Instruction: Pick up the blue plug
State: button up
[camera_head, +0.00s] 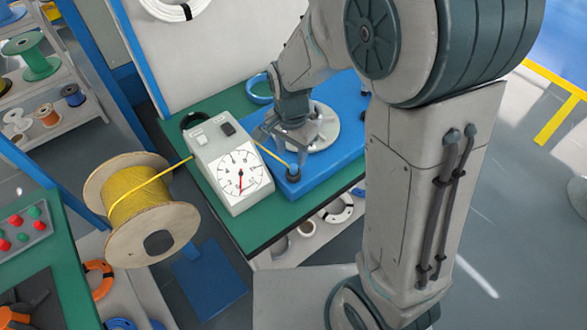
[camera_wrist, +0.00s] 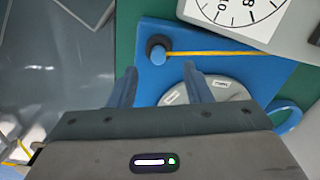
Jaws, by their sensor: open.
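A short dark round piece with a bluish end (camera_wrist: 157,50) stands on the blue base plate, with the yellow cable running to it. It is the likeliest blue plug, but I cannot be sure. In the head view it is the dark stub (camera_head: 293,173) near the plate's front corner. My gripper (camera_wrist: 160,72) is open and empty, and the piece shows just beyond the gap between its fingertips. In the head view my gripper (camera_head: 283,142) hangs over the plate, behind the stub. Whether the fingers touch anything is unclear.
A grey gauge box (camera_head: 230,160) stands close left of my gripper on the green table (camera_head: 262,234). A pale disc (camera_head: 325,128) lies on the blue plate (camera_head: 346,140). A blue ring (camera_head: 258,88) lies behind. A yellow cable spool (camera_head: 140,208) is at left.

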aim_at(294, 166)
jog(key=shift+w+d+f, duration=0.1)
jog(key=shift+d+f, duration=0.05)
jog(key=shift+f, duration=1.35)
jog(key=shift+d+f, duration=0.15)
jog(key=shift+f, duration=1.35)
grip_shut()
